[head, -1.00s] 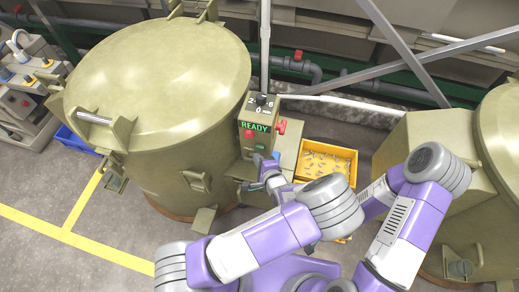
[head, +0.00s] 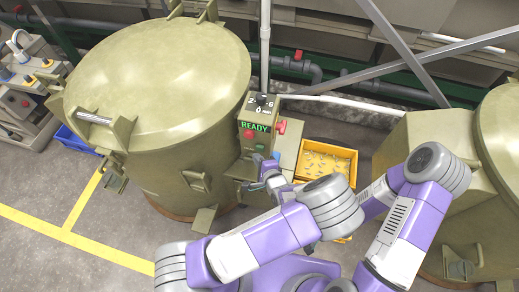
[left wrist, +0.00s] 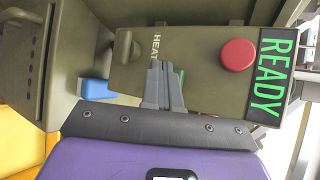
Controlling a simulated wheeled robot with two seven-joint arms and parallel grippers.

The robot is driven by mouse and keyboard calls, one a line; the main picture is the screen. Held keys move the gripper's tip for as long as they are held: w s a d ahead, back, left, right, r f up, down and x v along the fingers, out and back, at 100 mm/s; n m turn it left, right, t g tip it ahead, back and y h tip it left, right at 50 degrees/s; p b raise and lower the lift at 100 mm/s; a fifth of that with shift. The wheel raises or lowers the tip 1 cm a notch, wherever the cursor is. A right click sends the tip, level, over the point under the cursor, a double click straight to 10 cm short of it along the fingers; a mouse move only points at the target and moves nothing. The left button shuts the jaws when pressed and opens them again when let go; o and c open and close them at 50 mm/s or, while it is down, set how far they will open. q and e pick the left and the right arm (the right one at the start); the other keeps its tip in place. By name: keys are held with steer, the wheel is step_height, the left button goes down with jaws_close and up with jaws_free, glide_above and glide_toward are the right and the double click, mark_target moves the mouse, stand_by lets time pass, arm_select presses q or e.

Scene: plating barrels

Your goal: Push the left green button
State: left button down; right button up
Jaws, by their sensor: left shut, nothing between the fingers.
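The control box (head: 246,148) stands on the right side of the left barrel, with a lit READY display (head: 254,127) and a red button (head: 248,134). In the left wrist view the box is turned on its side, with the red button (left wrist: 238,55) right of my fingers. A green button (left wrist: 181,76) shows partly behind my left gripper (left wrist: 162,66), beside the HEAT label. My left gripper, also in the head view (head: 264,162), is shut and empty, its tips in front of the panel. Contact with the green button cannot be told. My right gripper is not in view.
The large olive barrel (head: 155,75) is left of the box, and another (head: 497,150) stands at the right edge. A yellow crate (head: 328,148) of small parts lies right of the box.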

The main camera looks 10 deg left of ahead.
arm_select(q)
steer(key=shift+w, duration=0.1)
steer(key=shift+w+p, duration=0.3)
steer(key=shift+p, duration=0.1)
